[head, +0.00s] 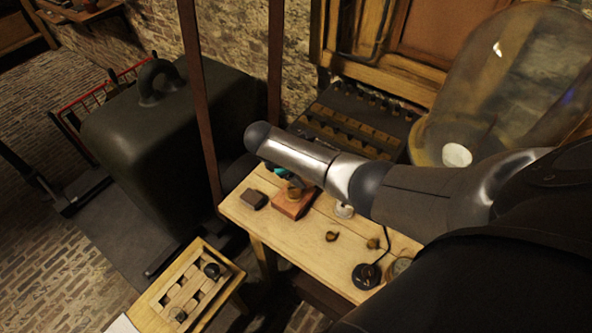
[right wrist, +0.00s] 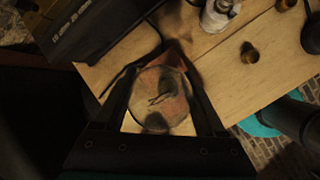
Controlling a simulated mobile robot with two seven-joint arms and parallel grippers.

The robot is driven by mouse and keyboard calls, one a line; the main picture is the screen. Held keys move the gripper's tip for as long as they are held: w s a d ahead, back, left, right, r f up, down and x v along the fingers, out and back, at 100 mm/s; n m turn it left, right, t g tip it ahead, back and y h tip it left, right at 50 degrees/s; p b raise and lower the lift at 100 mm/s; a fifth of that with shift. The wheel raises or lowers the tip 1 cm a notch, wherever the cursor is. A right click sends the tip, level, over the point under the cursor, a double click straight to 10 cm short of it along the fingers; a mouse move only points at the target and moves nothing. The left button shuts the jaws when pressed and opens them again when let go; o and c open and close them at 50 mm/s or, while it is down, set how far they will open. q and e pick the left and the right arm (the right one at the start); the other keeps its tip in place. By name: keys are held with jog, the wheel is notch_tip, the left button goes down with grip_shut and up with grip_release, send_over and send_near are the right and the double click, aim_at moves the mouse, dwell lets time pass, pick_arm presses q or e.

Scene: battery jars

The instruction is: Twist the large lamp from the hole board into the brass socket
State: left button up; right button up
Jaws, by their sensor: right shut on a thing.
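My right gripper (head: 288,178) points down above the reddish wooden block (head: 291,205), mostly hidden by my arm in the head view. The brass socket (head: 294,192) shows on top of that block. In the right wrist view, a round clear glass lamp (right wrist: 160,92) with a filament inside sits between the two dark fingers of my right gripper (right wrist: 162,105), which are shut on it. I cannot tell whether the lamp's base is inside the socket. My left gripper is not in view.
A small dark block (head: 253,199) lies left of the wooden block on the table (head: 275,232). Small brown pieces (head: 331,236) and a round black base with a cord (head: 366,275) lie to the right. A holed wooden tray (head: 152,305) stands lower left. A large glass dome (head: 480,75) stands behind.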

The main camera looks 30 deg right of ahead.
jog(key=o, duration=1.5)
jog(key=p+v, duration=0.2)
jog(key=v, duration=1.3)
jog(key=shift+p, duration=0.4)
jog(key=shift+a+r, duration=0.1)
